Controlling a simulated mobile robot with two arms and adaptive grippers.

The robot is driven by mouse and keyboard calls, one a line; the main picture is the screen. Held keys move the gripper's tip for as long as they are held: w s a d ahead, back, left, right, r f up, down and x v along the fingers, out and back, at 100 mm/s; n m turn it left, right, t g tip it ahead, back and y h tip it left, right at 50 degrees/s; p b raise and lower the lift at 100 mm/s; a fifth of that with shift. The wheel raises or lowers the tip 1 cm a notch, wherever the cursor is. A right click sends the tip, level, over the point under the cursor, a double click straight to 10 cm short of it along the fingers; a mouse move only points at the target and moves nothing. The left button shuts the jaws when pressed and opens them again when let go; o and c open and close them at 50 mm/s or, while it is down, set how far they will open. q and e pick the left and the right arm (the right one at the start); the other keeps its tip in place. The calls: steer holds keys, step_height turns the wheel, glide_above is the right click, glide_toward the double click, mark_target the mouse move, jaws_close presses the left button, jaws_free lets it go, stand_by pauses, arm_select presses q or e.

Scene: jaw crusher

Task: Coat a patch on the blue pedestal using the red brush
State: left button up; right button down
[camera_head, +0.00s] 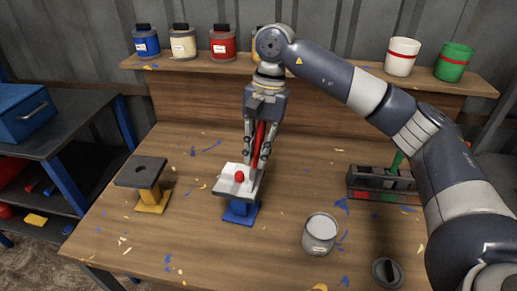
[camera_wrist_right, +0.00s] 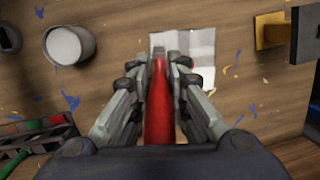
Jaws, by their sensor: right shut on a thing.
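The red brush (camera_head: 260,134) is upright in my right gripper (camera_head: 256,162), which is shut on it. The blue pedestal (camera_head: 240,212) stands near the middle of the table with a pale checkered plate (camera_head: 229,185) on top. My right gripper is just above and behind this plate. A small red spot (camera_head: 239,177) shows at the plate; I cannot tell if it is paint or a solid part. In the right wrist view the red handle (camera_wrist_right: 159,110) lies between the fingers, with the plate (camera_wrist_right: 200,55) beyond. The bristles are hidden. My left gripper is not in view.
A yellow pedestal (camera_head: 151,197) with a dark top stands left. An open can (camera_head: 320,233) with pale contents stands front right, near a dark round lid (camera_head: 387,272). A rack (camera_head: 383,184) holding a green-handled tool is at right. Paint jars line the back shelf (camera_head: 300,68).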

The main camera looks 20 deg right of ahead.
steer(key=w+d, duration=0.3)
steer(key=shift+w+p, duration=0.3)
stand_by(0.6)
step_height(320, 180, up, 5)
steer(key=p, duration=0.3)
stand_by(1.3)
